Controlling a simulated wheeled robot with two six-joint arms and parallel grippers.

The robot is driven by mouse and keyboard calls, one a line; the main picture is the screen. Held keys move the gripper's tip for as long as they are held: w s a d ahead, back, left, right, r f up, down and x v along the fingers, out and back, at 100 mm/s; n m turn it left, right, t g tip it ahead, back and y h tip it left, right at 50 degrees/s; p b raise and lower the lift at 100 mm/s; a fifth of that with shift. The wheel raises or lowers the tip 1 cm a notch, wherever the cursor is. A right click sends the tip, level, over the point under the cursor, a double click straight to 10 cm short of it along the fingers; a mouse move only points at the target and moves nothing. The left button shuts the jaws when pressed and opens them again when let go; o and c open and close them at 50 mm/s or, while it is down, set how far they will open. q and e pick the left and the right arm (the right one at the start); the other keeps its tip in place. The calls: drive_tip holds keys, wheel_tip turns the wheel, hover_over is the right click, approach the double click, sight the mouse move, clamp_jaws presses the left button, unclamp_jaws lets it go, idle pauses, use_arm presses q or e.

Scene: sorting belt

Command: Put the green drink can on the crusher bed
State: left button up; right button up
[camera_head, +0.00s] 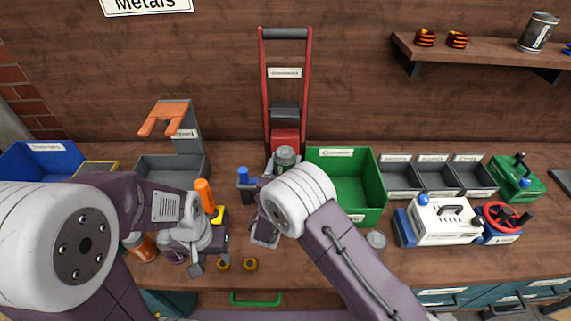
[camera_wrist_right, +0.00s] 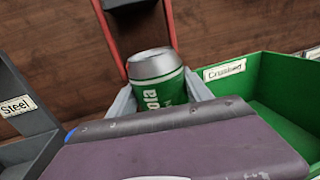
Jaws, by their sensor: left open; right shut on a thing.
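The green drink can (camera_wrist_right: 165,97) is upright between the fingers of my right gripper (camera_wrist_right: 160,102) in the right wrist view; its silver top faces up. In the head view the can's top (camera_head: 286,155) shows just in front of the red crusher (camera_head: 285,137), beyond my right wrist. My right gripper is shut on the can. The crusher bed is mostly hidden behind the can and my arm, so I cannot tell whether the can touches it. My left gripper (camera_head: 205,258) is open and empty, low over the front of the bench.
A green bin (camera_head: 376,185) stands right of the crusher, and a grey bin (camera_head: 150,172) stands left. Small grey bins (camera_head: 402,178) and a white machine (camera_head: 445,222) are further right. Orange-brown jars (camera_head: 140,245) and small brass-coloured rings (camera_head: 250,265) lie near the front edge.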

drive_tip(key=shift+f, duration=0.6)
drive_tip(key=shift+f, duration=0.1)
drive_tip(key=o, duration=1.3)
